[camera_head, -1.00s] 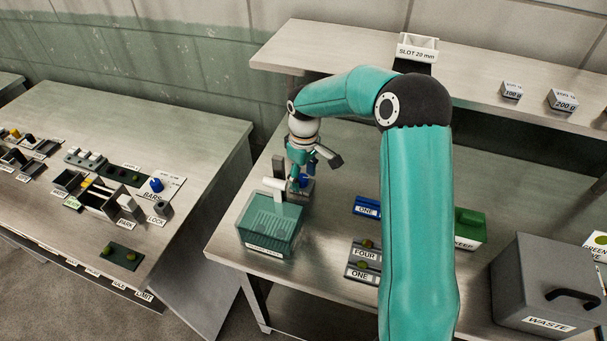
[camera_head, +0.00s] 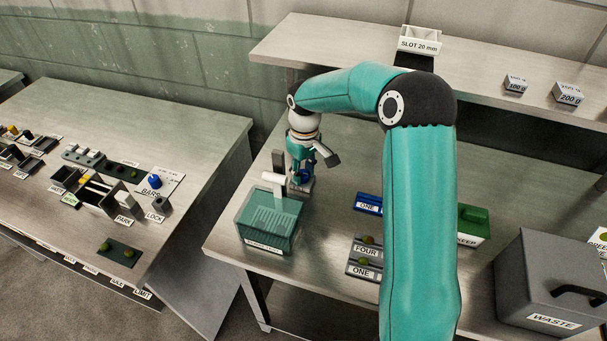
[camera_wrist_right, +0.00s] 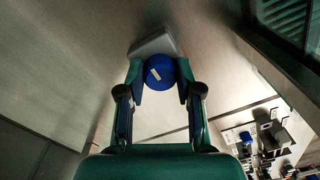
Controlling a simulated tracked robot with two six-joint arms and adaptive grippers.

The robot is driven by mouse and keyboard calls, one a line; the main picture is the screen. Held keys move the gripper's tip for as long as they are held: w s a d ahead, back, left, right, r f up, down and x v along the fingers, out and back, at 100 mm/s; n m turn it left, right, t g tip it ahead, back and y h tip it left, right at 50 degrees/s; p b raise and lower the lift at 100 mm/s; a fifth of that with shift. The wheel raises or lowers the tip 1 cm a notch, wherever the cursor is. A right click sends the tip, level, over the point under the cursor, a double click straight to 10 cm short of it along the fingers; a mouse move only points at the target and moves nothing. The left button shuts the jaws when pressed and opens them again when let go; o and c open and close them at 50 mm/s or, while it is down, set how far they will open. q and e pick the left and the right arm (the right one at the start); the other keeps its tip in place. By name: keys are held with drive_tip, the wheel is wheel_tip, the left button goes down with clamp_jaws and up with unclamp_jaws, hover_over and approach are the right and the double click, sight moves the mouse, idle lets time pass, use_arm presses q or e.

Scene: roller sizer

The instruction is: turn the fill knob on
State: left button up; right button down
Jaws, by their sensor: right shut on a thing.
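The blue round fill knob (camera_wrist_right: 159,73) with a pale mark on top shows in the right wrist view, on a grey base (camera_wrist_right: 152,44). My right gripper (camera_wrist_right: 160,84) is shut on the knob, one finger on each side of it. In the head view my right gripper (camera_head: 301,181) points down at the knob behind the green tank (camera_head: 268,225); the fingers mostly hide the knob there. A white spout (camera_head: 274,179) stands at the tank's back edge, left of the gripper. My left gripper is not in view.
Blue (camera_head: 368,203) and green (camera_head: 474,222) trays, a grey tray labelled FOUR and ONE (camera_head: 366,251), and a grey waste bin (camera_head: 548,285) stand to the right. A shelf (camera_head: 470,66) runs along the back. Another bench (camera_head: 190,135) stands left across a gap.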

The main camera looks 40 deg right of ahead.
sight(304, 173)
drive_tip(key=c, duration=0.8)
unclamp_jaws()
drive_tip(key=shift+o, duration=0.2)
drive_tip(key=shift+r, duration=0.15)
wheel_tip(304, 173, up, 12)
drive_tip(key=shift+d, duration=0.15)
drive_tip(key=shift+f, duration=0.2)
